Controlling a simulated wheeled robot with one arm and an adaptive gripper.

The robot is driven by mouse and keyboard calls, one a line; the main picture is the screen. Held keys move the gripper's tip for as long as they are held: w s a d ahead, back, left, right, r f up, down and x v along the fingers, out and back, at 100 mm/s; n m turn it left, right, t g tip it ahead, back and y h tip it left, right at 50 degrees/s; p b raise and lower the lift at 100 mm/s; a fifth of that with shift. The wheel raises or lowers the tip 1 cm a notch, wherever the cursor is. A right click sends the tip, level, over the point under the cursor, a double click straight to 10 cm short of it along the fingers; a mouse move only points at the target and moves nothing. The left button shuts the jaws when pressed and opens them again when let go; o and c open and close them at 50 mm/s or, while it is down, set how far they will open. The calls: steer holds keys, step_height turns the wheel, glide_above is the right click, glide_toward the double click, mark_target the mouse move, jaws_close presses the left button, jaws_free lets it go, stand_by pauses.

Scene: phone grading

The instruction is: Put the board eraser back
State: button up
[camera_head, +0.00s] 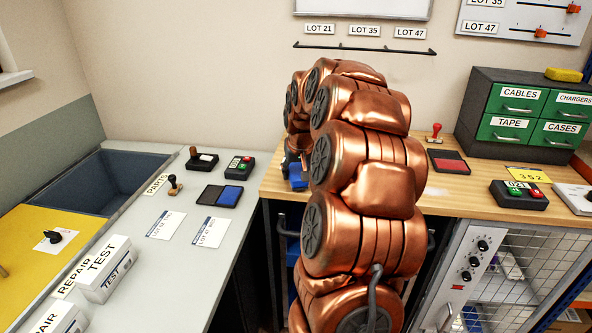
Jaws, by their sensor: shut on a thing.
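My gripper (291,163) shows only in part at the left edge of my copper arm, over the left end of the wooden counter. It is shut on a small blue block (297,181), which looks like the board eraser. My arm hides most of the gripper and part of the block. I cannot tell whether the block touches the counter. The whiteboard (365,8) is on the back wall, cut off by the top edge. A thin dark rail (365,48) runs below it, under the labels LOT 21, LOT 35 and LOT 47.
The wooden counter (460,195) holds a red ink pad (448,161), a red stamp (436,134) and a green drawer cabinet (515,110) with a yellow block (564,74) on top. The grey bench (150,265) at left holds stamps, a blue ink pad (221,196), cards and white boxes.

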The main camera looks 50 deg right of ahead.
steer(key=shift+f+b, duration=0.35)
steer(key=shift+f, duration=0.15)
steer(key=o, duration=1)
